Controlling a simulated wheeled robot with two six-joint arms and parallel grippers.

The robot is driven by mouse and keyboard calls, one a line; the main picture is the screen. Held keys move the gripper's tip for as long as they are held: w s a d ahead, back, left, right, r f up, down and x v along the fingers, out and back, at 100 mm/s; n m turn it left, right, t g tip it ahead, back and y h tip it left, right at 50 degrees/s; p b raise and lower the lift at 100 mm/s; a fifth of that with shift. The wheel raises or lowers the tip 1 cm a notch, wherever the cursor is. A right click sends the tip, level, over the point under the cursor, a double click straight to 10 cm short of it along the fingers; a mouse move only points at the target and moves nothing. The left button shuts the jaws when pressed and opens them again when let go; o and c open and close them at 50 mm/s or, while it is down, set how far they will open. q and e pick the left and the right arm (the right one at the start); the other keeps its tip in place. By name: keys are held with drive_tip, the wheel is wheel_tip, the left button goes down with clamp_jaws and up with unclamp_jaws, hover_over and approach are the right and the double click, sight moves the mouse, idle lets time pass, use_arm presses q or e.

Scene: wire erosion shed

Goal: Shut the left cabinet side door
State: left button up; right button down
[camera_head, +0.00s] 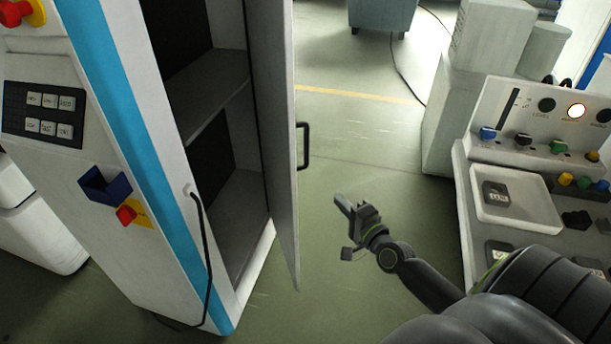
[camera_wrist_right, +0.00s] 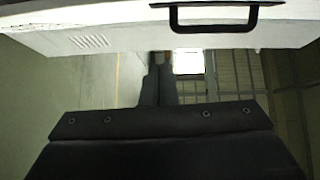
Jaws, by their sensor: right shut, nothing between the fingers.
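The cabinet side door (camera_head: 281,130) stands open in the head view, swung out from the white cabinet with the blue stripe. Its black bar handle (camera_head: 304,147) is on the door's outer face, to the right. My right gripper (camera_head: 343,204) is shut and empty, to the right of the door and lower in the picture than the handle, apart from both. In the right wrist view the white door (camera_wrist_right: 110,36) spans the top, with its black handle (camera_wrist_right: 216,28) and vent slots; my shut fingers (camera_wrist_right: 157,84) show below it. My left gripper is not in view.
The cabinet interior has a grey shelf (camera_head: 208,92). A control console (camera_head: 463,200) with buttons and a tray stands at the right, near my right arm. The green floor (camera_head: 345,125) between door and console is clear. A cable hangs on the cabinet front.

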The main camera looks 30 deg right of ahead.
drive_tip(key=w+a+r, duration=0.1)
drive_tip(key=w+a, duration=0.3)
drive_tip(key=w, duration=0.7)
drive_tip(key=shift+w+p, duration=0.2)
drive_tip(key=shift+p, duration=0.25)
drive_tip(key=shift+a+r, duration=0.1)
drive_tip(key=shift+r, duration=0.05)
